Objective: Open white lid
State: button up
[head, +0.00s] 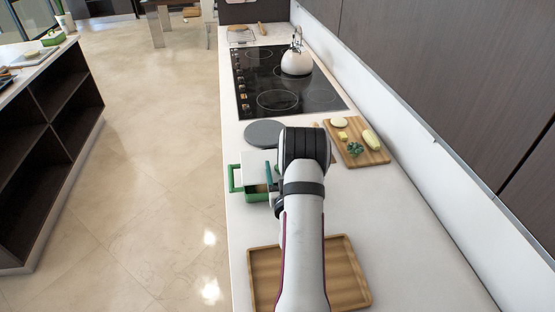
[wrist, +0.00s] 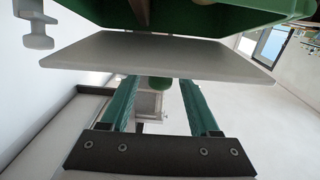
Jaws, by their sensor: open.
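A green box (head: 258,196) with a green handle on its left stands near the counter's left edge, beside my arm. Its white lid (head: 254,165) appears raised and tilted at the far side, and part of the box's inside shows. In the wrist view the pale lid (wrist: 160,52) spans the picture, with the green box (wrist: 215,18) above it. My gripper (wrist: 157,86) is open, its two teal fingers reaching up to the lid. My arm hides part of the box in the head view.
A wooden tray (head: 263,262) lies near me, partly under my arm. A dark round plate (head: 263,133) and a cutting board (head: 372,157) with food lie beyond the box. A cooktop (head: 270,85) with a white kettle (head: 297,62) is farther back. The right counter is clear.

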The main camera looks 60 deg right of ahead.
jog(key=shift+x, duration=1.8)
grip_shut()
